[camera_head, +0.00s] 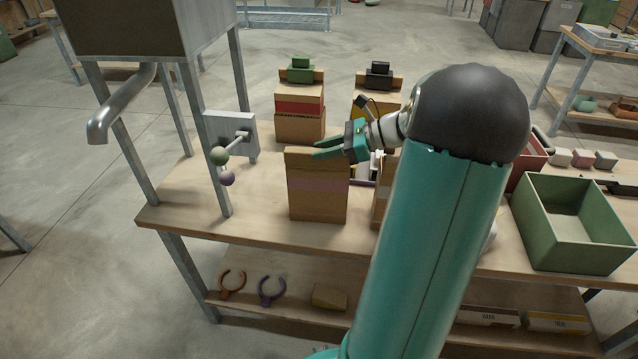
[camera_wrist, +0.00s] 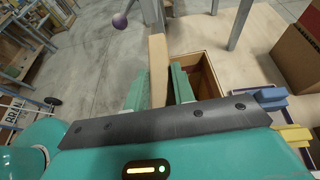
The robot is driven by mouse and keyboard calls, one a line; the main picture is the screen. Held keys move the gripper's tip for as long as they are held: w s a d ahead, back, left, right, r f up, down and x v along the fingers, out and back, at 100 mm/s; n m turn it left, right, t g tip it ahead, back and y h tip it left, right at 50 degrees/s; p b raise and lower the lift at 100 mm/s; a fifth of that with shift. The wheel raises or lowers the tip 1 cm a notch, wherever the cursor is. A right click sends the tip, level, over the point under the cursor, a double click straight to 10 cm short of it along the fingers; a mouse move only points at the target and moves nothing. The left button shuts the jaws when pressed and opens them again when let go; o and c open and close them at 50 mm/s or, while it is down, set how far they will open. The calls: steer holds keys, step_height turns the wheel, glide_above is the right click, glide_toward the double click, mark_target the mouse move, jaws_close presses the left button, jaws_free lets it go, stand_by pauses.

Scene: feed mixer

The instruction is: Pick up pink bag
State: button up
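The brown paper bag with a dull pink band, the pink bag (camera_head: 318,186), stands upright near the front of the wooden table in the head view. Its open top and tall tan back panel (camera_wrist: 158,65) show in the wrist view. My gripper (camera_head: 316,149) is at the bag's top edge, with its teal fingers pointing left. In the wrist view my gripper (camera_wrist: 159,88) is open, with one finger on each side of the panel. Whether either finger touches the panel is unclear. The pink band is not visible in the wrist view.
A red-banded bag (camera_head: 299,106) and a yellow-banded bag (camera_head: 369,104) stand behind. Another bag (camera_head: 380,196) is partly hidden by my arm. A metal post and a lever with green and purple balls (camera_head: 219,156) are left. A green bin (camera_head: 571,222) stands right.

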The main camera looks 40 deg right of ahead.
jaws_close()
